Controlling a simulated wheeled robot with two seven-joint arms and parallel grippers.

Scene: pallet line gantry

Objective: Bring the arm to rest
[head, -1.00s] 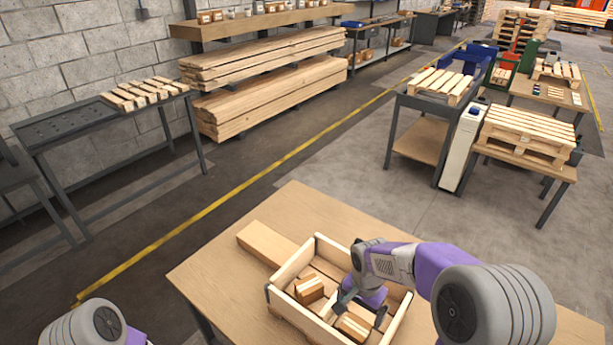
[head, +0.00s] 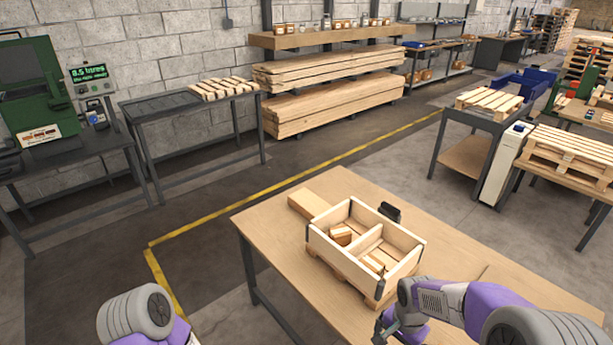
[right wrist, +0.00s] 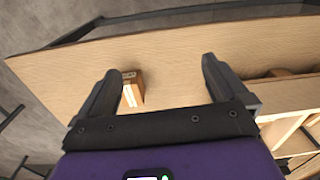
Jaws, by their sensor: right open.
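My right gripper (head: 385,330) is at the near side of the wooden crate (head: 345,262), outside it and over the table (head: 275,228). In the right wrist view its jaws (right wrist: 163,68) are apart with nothing gripped. A small brown block (right wrist: 132,88) lies on the tabletop beyond the jaws, nearer the left finger in that view. The crate has a divider; one small box (head: 341,235) is in its left compartment and another (head: 374,264) in its right one. My left arm shows only at the bottom left; its gripper is out of view.
A wooden block (head: 309,204) lies on the table behind the crate, with a dark object (head: 389,211) at the crate's far side. The tabletop right of the crate is clear. A bench with slats (head: 224,88) and a green machine (head: 32,90) stand at left.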

